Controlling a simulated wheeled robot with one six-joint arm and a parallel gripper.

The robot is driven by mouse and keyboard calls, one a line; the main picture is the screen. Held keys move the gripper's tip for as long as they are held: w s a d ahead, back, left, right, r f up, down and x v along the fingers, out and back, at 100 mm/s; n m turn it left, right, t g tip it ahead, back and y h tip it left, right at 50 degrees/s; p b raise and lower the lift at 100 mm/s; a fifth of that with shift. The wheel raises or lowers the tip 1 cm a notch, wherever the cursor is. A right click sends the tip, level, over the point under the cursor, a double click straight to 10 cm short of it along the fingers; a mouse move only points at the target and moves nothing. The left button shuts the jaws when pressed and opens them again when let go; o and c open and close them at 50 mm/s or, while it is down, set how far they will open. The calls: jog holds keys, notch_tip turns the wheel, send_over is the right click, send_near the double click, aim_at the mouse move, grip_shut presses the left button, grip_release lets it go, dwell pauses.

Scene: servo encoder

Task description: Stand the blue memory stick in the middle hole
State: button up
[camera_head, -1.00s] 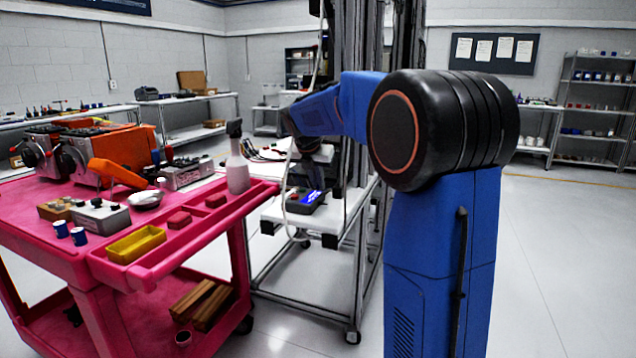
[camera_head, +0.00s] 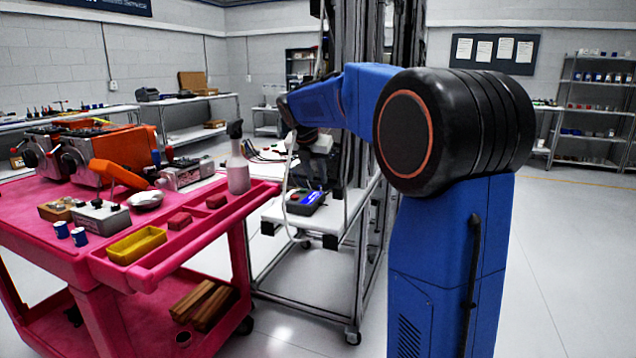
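My blue arm reaches from the right over a white bench. Its end, my gripper (camera_head: 318,162), hangs above the back of the bench near the frame's upright posts. It is small and dark, and its fingers cannot be made out, so I cannot tell whether it is open or shut. A dark device with a lit blue screen (camera_head: 308,198) sits on the bench just below my gripper. I cannot make out the blue memory stick or the middle hole; they are too small or hidden in the clutter around my gripper.
A pink cart (camera_head: 215,235) stands at the left, with a spray bottle (camera_head: 238,165), a yellow tray (camera_head: 136,245), a grey box (camera_head: 101,217) and orange machines (camera_head: 120,150) on it. The white bench top (camera_head: 328,222) has some bare room at its front. The floor at the right is clear.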

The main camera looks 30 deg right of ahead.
jog(key=v, duration=0.8)
